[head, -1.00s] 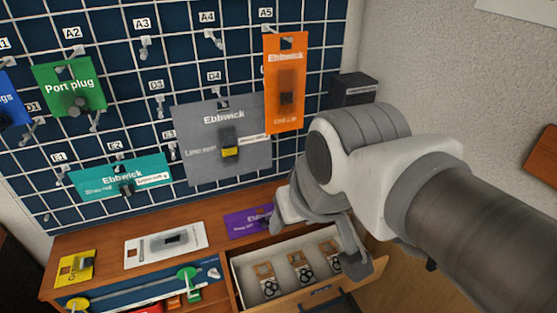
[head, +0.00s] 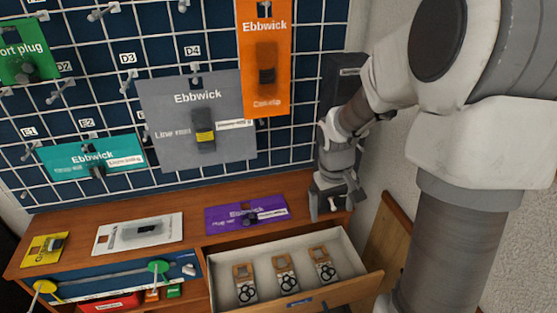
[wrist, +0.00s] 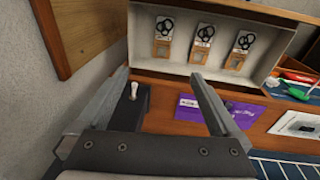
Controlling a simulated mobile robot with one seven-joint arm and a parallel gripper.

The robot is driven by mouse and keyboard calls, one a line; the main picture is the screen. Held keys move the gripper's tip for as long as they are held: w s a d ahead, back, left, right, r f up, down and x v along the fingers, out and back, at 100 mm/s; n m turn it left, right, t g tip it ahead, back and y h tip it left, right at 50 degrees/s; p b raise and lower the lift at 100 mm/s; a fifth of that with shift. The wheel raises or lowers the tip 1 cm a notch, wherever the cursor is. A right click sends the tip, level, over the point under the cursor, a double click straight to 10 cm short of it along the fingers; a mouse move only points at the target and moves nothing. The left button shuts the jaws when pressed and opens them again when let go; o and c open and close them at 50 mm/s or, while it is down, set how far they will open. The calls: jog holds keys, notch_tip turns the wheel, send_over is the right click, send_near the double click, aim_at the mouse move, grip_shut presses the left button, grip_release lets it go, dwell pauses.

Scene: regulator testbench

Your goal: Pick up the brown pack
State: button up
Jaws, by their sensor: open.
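Three brown packs with white lower parts and black ring shapes lie in a row in the open drawer (head: 358,291): a left one (head: 243,270), a middle one (head: 285,265) and a right one (head: 321,257). In the wrist view they show at the top, as the packs (wrist: 163,48), (wrist: 201,50) and (wrist: 238,55). My gripper (head: 331,207) is open and empty, behind and right of the drawer, above the counter's right end. In the wrist view, its fingers (wrist: 158,78) are apart with no pack between them.
A purple pack (head: 228,219), a white pack (head: 115,238) and a yellow pack (head: 38,250) lie on the counter. Grey (head: 172,138), teal (head: 70,165) and orange (head: 263,35) packs hang on the wall grid. A dark box (head: 340,80) stands at the right, near my gripper.

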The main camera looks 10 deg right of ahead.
notch_tip(320, 180, down, 10)
jog(key=w+d+f+g+y+b, duration=0.1)
jog(key=d, duration=0.1)
jog(key=b, duration=0.4)
send_over(326, 266)
jog(key=f, duration=1.1)
jog(key=shift+s+a+f, duration=0.15)
jog(key=shift+a+f, duration=0.1)
jog(key=shift+a, duration=0.1)
jog(key=f, duration=0.1)
jog(key=f+b, duration=0.1)
jog(key=f, duration=0.3)
jog(key=shift+d+f+b, duration=0.15)
jog(key=shift+d+b, duration=0.1)
jog(key=shift+b, duration=0.1)
jog(key=c, duration=1.3)
